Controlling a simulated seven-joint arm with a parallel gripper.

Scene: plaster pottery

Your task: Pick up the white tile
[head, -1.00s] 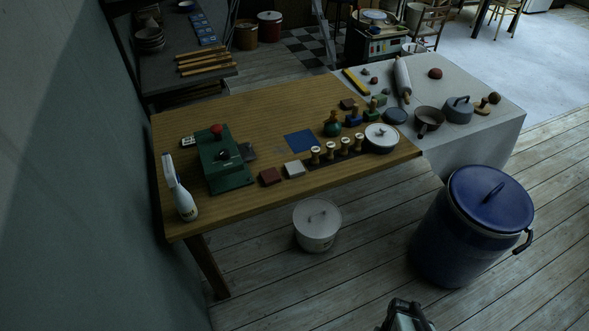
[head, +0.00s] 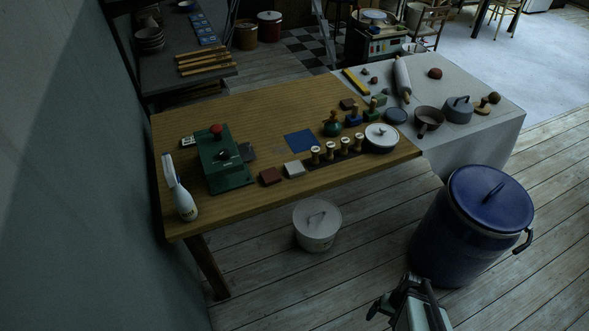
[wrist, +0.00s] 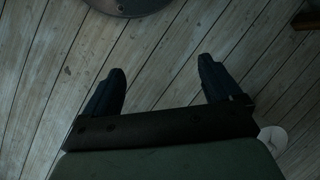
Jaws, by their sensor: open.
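The white tile (head: 293,169) lies flat near the front edge of the wooden table (head: 240,119), just right of a dark red tile (head: 270,176). My gripper (head: 392,297) is low in the head view, in front of the table and left of the blue barrel, well apart from the tile. In the wrist view my gripper (wrist: 162,80) has its two dark fingers spread with only floorboards between them. The white tile does not show in the wrist view.
A row of wooden-handled stamps (head: 337,149) stands right of the tile. A green press (head: 221,160) and a spray bottle (head: 180,188) stand to the left. A lidded white bucket (head: 317,226) is on the floor before the table. The blue barrel (head: 470,229) stands at right.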

